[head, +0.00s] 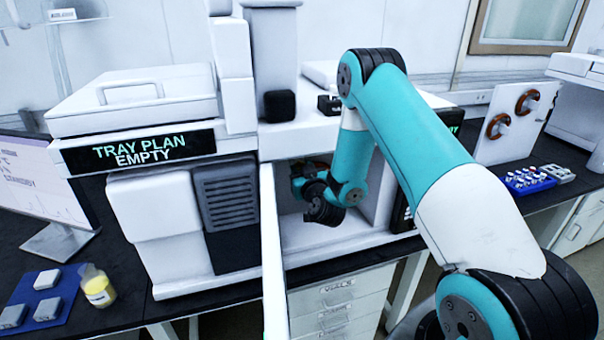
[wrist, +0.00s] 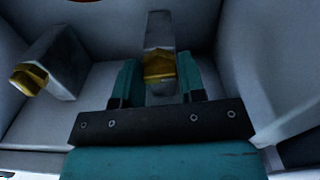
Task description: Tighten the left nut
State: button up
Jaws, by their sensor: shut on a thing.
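In the wrist view my gripper (wrist: 158,75) has its two teal fingers on either side of a brass nut (wrist: 160,65) at the end of a grey fitting (wrist: 160,30). The gripper is shut on this nut. A second grey fitting (wrist: 58,60) with a brass nut (wrist: 30,79) sticks out at the left of the wrist view, apart from the fingers. In the head view my arm reaches into the open white bay (head: 300,235) of the instrument stack. The nuts cannot be made out there, and the fingertips are hidden.
The bay's pale walls stand close around my gripper. A white open door panel (head: 273,270) juts forward at the bay's left edge. Left on the bench are a blue mat (head: 22,290) with grey blocks and a yellow-filled bottle (head: 97,288). A blue vial rack (head: 527,181) is at the right.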

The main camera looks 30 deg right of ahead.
jog(key=shift+r+m, duration=0.1)
jog(key=shift+m, duration=0.5)
jog(key=o, duration=0.9)
jog(key=shift+c, duration=0.2)
